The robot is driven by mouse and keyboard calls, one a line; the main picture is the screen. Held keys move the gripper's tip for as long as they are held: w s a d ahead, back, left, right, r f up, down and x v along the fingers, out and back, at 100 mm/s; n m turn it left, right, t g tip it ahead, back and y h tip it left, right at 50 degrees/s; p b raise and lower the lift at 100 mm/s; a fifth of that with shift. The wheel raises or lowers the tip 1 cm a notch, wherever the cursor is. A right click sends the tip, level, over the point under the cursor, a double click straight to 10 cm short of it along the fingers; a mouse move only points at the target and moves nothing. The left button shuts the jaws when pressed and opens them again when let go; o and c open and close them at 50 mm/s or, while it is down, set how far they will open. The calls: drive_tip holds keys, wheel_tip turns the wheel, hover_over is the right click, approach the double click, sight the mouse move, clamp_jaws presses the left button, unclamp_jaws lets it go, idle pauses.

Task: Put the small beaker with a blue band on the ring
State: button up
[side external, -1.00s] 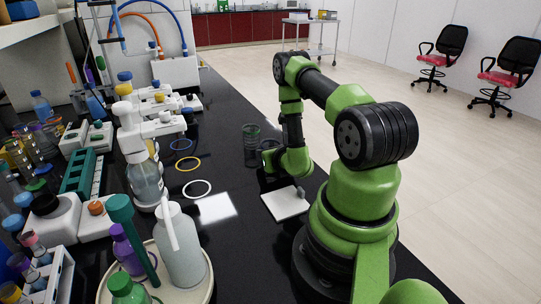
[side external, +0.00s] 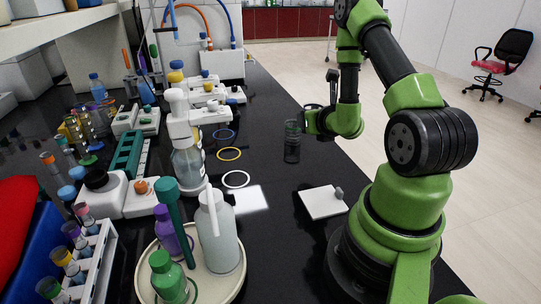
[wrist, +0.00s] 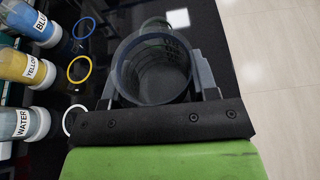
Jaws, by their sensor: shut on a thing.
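My gripper (side external: 310,122) is shut on a clear beaker, held above the black counter. In the wrist view my gripper (wrist: 155,88) has its fingers on both sides of this held beaker (wrist: 152,72), whose round mouth faces the camera. Its rim looks grey-blue; I cannot clearly make out its band. A second clear beaker (side external: 292,148) stands on the counter beside the gripper, and its greenish rim (wrist: 166,22) shows beyond the held one. A blue ring (side external: 223,134), a yellow ring (side external: 229,154) and a white ring (side external: 236,179) lie flat on the counter to the left.
Labelled bottles marked BLUE (wrist: 30,22), YELLOW (wrist: 25,68) and WATER (wrist: 22,122) stand left of the rings. A white plate device (side external: 322,202) lies near my base. A round tray (side external: 150,282) holds several bottles at the front.

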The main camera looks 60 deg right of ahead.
drive_tip(key=w+a+n+t+y, duration=0.4)
drive_tip(key=w+a+n+y, duration=0.35)
drive_tip(key=w, duration=0.25)
drive_tip(key=n+y, duration=0.6)
drive_tip(key=y, duration=0.1)
hover_over(237, 179)
drive_tip(key=f, duration=0.2)
drive_tip(key=shift+g, duration=0.4)
drive_tip(key=shift+a+f, duration=0.1)
drive_tip(key=shift+f, duration=3.75)
drive_tip(key=shift+f, duration=0.2)
drive_tip(key=o, duration=0.9)
drive_tip(key=shift+r, duration=0.15)
